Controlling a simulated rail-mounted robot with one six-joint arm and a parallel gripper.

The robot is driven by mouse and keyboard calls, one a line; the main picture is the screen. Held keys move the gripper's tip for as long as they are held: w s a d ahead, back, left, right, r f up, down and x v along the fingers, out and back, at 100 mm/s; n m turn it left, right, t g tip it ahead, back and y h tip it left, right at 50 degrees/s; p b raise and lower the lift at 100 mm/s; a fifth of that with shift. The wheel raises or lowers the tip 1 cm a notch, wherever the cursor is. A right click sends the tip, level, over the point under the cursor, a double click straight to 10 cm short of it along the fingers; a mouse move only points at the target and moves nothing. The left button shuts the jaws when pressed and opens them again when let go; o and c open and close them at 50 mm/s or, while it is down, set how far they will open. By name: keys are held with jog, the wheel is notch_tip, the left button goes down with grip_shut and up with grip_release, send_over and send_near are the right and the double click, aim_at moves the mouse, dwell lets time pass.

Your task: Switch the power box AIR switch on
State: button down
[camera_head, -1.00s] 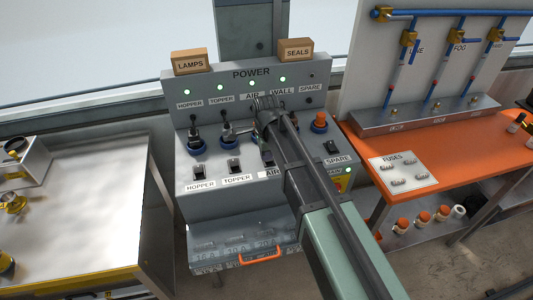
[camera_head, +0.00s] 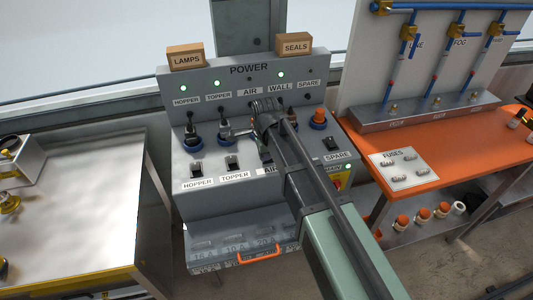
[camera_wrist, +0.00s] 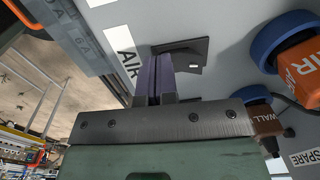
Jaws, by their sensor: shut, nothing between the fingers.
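The grey power box (camera_head: 262,196) stands in the middle of the head view, with labelled rows of plugs and switches. Its AIR switch (camera_wrist: 187,52), a dark rocker on a black plate, shows in the wrist view beside the AIR label (camera_wrist: 124,52). My gripper (camera_wrist: 154,65) is shut and empty, its tips right at the switch plate; I cannot tell whether they touch it. In the head view my arm largely hides this switch. The lamp above AIR (camera_head: 249,79) looks dark, while the HOPPER lamp (camera_head: 183,88), TOPPER lamp (camera_head: 217,82) and WALL lamp (camera_head: 281,75) glow green.
The HOPPER switch (camera_head: 197,170) and TOPPER switch (camera_head: 232,162) sit left of AIR. An orange AIR plug (camera_wrist: 300,65) with a blue collar is close to my gripper. An orange bench (camera_head: 437,166) stands right, a metal table (camera_head: 80,190) left.

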jog(key=shift+r+p, duration=0.4)
jog(key=shift+r, duration=0.2)
notch_tip(320, 180, up, 14)
jog(key=s+p, duration=0.2)
jog(key=p, duration=1.1)
jog(key=shift+s+d+f+p, duration=0.15)
jog(key=shift+s+d+p, duration=0.2)
jog(key=shift+s+d, duration=0.1)
